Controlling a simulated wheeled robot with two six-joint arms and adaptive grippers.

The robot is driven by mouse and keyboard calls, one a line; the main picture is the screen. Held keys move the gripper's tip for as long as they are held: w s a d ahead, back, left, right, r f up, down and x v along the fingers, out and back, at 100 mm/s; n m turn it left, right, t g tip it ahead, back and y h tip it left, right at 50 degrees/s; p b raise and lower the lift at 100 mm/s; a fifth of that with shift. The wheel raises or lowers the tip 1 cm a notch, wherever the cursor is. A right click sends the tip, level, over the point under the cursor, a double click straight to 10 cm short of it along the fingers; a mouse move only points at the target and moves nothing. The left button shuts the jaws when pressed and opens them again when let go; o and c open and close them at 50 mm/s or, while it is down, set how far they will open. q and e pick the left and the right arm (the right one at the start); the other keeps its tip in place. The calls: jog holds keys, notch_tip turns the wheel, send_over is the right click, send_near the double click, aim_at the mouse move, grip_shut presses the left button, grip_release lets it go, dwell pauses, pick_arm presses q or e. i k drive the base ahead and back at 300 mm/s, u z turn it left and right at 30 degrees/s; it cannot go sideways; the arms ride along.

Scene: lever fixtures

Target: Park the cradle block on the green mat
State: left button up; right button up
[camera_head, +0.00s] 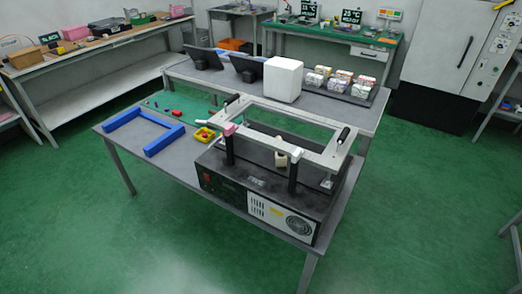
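A small cream block (281,159) sits on top of the black machine, beneath the pale rectangular frame; it is too small to tell whether this is the cradle block. A blue U-shaped piece (144,142) lies flat at the left end of the grey table. A green patch (190,101) with small red and blue items lies behind it; I cannot tell surely whether it is the green mat. Neither of my grippers shows in the head view.
The black machine (230,188) fills the table's right side, with the pale frame (285,113) and black posts (292,172) above. A yellow tray (205,134) stands left of it. Behind are a white box (283,79) and several small packs (340,80). Bare tabletop (165,158) shows front left.

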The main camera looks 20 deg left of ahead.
aim_at(190, 105)
jog(key=u, duration=0.6)
jog(key=i, duration=0.6)
jog(key=u, duration=0.4)
